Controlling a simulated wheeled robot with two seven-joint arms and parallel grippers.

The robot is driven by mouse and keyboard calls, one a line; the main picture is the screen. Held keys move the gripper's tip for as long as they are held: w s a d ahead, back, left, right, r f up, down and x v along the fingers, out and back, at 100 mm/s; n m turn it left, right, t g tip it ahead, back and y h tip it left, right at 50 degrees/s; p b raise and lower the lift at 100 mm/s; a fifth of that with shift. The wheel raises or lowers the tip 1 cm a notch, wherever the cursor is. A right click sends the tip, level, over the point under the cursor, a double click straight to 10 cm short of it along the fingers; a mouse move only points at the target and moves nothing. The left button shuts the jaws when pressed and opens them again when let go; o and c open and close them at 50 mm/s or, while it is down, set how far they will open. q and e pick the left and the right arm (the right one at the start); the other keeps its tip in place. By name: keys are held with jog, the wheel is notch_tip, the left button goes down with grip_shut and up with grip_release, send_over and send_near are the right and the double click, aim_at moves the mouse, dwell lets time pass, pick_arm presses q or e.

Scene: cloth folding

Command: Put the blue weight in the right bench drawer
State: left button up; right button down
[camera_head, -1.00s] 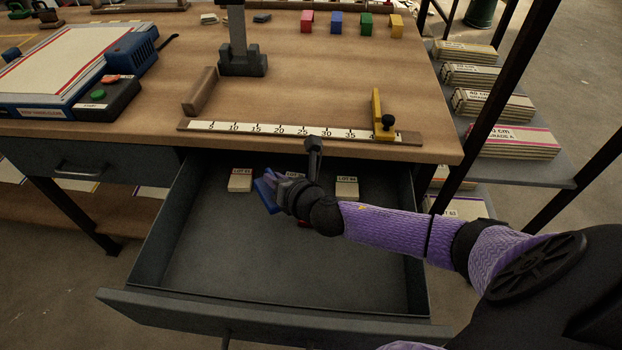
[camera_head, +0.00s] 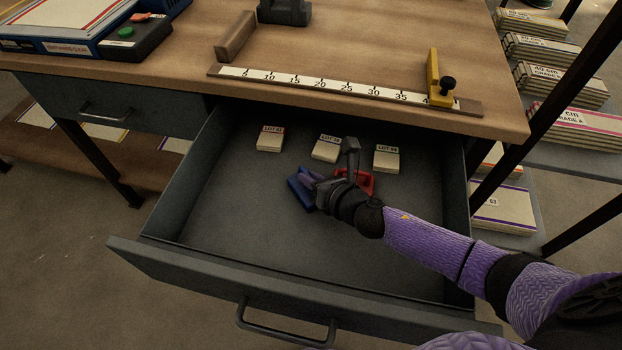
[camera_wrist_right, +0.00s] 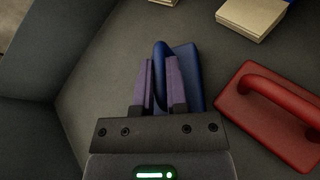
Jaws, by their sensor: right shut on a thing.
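The right bench drawer (camera_head: 240,225) is pulled open. The blue weight (camera_head: 299,192) is inside the drawer's outline, at the fingers of my right gripper (camera_head: 312,181). In the right wrist view the gripper (camera_wrist_right: 159,85) is shut on the handle of the blue weight (camera_wrist_right: 187,75). The weight appears low, at or close to the drawer floor; I cannot tell whether it touches. My left gripper is not in view.
A red weight (camera_head: 366,182) lies in the drawer just right of my gripper, also seen in the wrist view (camera_wrist_right: 270,120). Three labelled card stacks (camera_head: 270,139) line the drawer's back. The front left drawer floor is clear. The bench top (camera_head: 350,50) overhangs the back.

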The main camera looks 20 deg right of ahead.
jog(key=c, duration=0.7)
grip_release()
jog(key=shift+o, duration=0.2)
jog(key=shift+s+r, duration=0.1)
jog(key=shift+r, duration=0.1)
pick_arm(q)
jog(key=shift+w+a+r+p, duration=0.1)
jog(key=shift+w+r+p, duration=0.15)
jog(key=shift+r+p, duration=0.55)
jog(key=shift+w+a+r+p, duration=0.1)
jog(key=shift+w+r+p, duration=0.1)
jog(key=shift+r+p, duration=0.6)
pick_arm(e)
jog(key=v, duration=1.1)
jog(key=shift+s+d, duration=0.15)
jog(key=shift+s, duration=0.25)
